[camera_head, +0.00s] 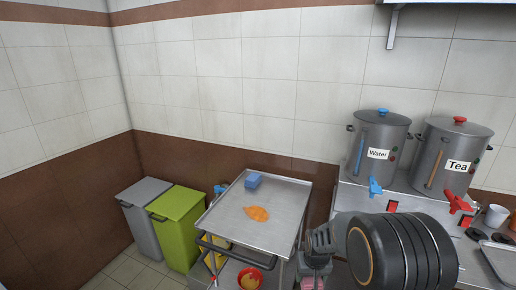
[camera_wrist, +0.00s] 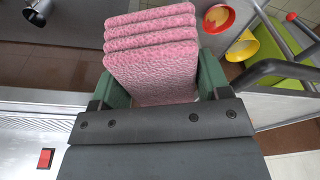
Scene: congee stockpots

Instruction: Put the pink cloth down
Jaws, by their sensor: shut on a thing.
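The pink cloth (camera_wrist: 152,55) is folded in thick layers and fills the space between the green fingers of my gripper (camera_wrist: 158,84) in the wrist view. My gripper is shut on it. In the head view my gripper (camera_head: 317,264) is low, just right of the metal trolley, and a bit of the pink cloth (camera_head: 313,284) shows at the bottom edge. The rest of the cloth is cut off there. I cannot tell from these views whether the cloth touches anything below.
The trolley's top (camera_head: 225,222) holds a blue sponge (camera_head: 253,181) and an orange cloth (camera_head: 257,213), with bare room around them. A red bowl (camera_head: 250,278) is on its lower shelf. Grey (camera_head: 144,220) and green bins (camera_head: 178,225) stand left. Water (camera_head: 377,150) and Tea pots (camera_head: 453,155) stand right.

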